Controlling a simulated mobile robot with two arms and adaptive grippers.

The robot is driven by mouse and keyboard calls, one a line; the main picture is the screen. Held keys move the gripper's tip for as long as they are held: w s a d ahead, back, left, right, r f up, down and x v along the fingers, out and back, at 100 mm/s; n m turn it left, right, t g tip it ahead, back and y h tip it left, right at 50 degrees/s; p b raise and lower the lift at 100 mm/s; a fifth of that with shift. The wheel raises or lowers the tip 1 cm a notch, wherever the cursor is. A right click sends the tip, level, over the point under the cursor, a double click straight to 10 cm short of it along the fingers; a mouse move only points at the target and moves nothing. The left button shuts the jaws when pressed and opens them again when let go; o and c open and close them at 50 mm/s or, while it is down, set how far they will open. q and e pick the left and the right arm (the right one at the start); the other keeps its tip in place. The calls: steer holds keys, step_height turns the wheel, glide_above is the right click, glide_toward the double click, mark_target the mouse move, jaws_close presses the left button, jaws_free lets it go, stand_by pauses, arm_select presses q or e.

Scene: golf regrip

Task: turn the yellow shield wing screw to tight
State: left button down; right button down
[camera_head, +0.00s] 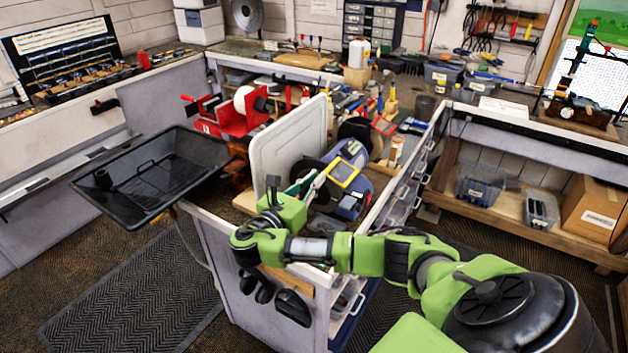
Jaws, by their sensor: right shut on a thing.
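My right gripper (308,186) is at the left side of this shield, at the end of the green arm that comes in from the lower right. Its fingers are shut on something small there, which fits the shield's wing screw. The screw itself is hidden by the fingers, so its angle cannot be seen. My left gripper is not in view.
The white board (292,145) stands close to the left of my right gripper. A red vise (225,118) and a black tray (150,180) are further left. Bottles and tools crowd the bench behind the grinder. Open floor with a dark mat (135,300) is at lower left.

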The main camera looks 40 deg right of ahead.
steer(key=shift+s+f+m+b, duration=0.15)
steer(key=shift+m+b, duration=1.75)
steer(key=shift+m, duration=1.15)
steer(key=shift+f+m+b, duration=0.1)
steer(key=shift+m+b, duration=1.75)
steer(key=shift+m, duration=1.25)
steer(key=shift+s+f+m+b, duration=0.15)
steer(key=shift+m+b, duration=1.75)
steer(key=shift+m, duration=1.15)
steer(key=shift+w, duration=0.1)
steer(key=c, duration=2.2)
jaws_free()
steer(key=shift+r, duration=0.15)
